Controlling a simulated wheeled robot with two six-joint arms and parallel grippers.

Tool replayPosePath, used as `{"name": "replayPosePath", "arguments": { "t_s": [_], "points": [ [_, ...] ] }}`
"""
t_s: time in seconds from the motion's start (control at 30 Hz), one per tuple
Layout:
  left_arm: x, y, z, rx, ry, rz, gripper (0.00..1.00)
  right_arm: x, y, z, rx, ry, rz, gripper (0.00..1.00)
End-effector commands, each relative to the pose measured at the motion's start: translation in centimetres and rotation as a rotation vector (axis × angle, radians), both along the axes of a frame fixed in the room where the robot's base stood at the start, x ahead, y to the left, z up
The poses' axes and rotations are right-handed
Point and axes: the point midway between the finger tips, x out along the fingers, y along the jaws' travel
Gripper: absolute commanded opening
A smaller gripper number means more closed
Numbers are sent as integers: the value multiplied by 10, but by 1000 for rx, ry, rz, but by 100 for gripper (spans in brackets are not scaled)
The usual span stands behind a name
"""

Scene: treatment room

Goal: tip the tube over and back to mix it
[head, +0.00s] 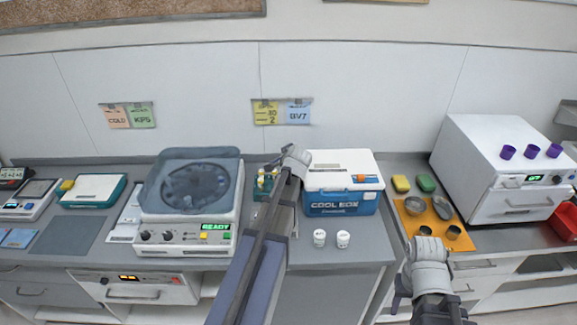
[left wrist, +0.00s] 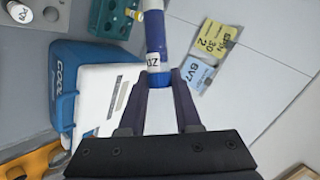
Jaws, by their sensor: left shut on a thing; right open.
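The tube (left wrist: 155,35) shows in the left wrist view, with a blue body, a white label band with dark letters and a pale far end. My left gripper (left wrist: 160,77) is shut on its near blue end. In the head view my left arm reaches up the middle, its end in front of the counter's back; the tube is hidden or too small to make out there. I cannot tell how far the tube is tilted. My right gripper (head: 428,303) is open and empty at the lower right, in front of the counter edge.
A green rack (head: 262,184) stands left of the cool box (head: 341,201), partly behind my left arm. Two white jars (head: 343,239) stand before the box. The centrifuge (head: 184,236) reads READY. An orange mat (head: 412,229) holds bowls beside a white machine (head: 495,207).

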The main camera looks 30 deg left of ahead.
Motion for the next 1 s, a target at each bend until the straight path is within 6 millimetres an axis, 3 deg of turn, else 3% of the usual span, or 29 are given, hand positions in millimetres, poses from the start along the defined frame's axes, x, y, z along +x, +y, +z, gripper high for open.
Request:
{"name": "replayPosePath", "arguments": {
  "t_s": [0.43, 1.0],
  "points": [
    [-1, 2, -2, -395, -244, 3, 0, 0, 0, -7, 0, 0, 0, 50],
    [0, 1, -5, -833, -509, 1, 0, 0, 0, -43, 0, 0, 0, 50]
  ]
}}
